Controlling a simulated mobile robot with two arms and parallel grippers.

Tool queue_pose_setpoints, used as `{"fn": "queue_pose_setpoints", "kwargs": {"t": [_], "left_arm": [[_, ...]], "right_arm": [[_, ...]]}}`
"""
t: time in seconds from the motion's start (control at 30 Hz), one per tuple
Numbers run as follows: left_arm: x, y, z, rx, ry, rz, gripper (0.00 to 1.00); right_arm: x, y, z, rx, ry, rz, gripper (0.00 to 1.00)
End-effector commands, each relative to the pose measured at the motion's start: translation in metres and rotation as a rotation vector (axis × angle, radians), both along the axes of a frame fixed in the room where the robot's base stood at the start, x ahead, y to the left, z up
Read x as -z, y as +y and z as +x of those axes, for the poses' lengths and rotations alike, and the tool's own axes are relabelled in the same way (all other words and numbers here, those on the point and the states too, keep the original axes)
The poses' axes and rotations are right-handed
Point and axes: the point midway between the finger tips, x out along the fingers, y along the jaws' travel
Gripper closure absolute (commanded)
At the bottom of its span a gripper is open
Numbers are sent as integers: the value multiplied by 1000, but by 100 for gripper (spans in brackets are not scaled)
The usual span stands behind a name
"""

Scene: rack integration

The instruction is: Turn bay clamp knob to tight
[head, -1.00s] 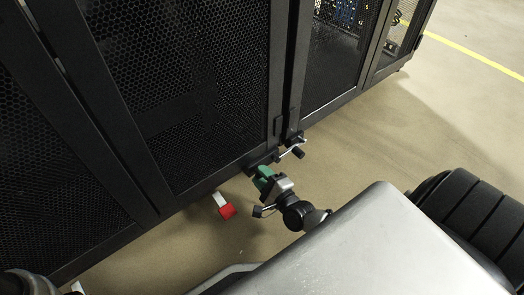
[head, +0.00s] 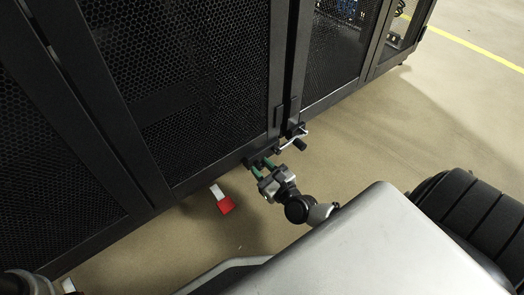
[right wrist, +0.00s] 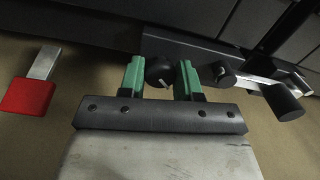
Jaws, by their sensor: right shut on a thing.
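The bay clamp knob (right wrist: 160,71) is small, round and black with a pale pointer mark, low on the rack's front edge. My right gripper (head: 261,165) has two green fingers. In the right wrist view the gripper (right wrist: 160,76) has one finger on each side of the knob and is shut on it. In the head view the fingers and wrist mostly hide the knob. My left gripper is not in view.
A second black knob (right wrist: 222,74) and a crank lever with a black handle (head: 300,144) sit just right. A red-ended lever (head: 225,204) sticks out left, below the rack (head: 200,80). The floor (head: 400,125) is clear at right.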

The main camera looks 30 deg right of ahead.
Motion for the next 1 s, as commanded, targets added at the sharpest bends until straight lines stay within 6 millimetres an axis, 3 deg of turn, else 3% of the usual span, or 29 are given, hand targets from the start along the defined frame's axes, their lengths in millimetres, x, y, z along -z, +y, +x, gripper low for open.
{"fn": "queue_pose_setpoints", "kwargs": {"t": [0.5, 1.0], "left_arm": [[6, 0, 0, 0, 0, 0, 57], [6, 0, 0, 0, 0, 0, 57]], "right_arm": [[1, 0, -1, -1, 38, 449, 91], [1, 0, -1, 0, 54, 653, 91]]}}
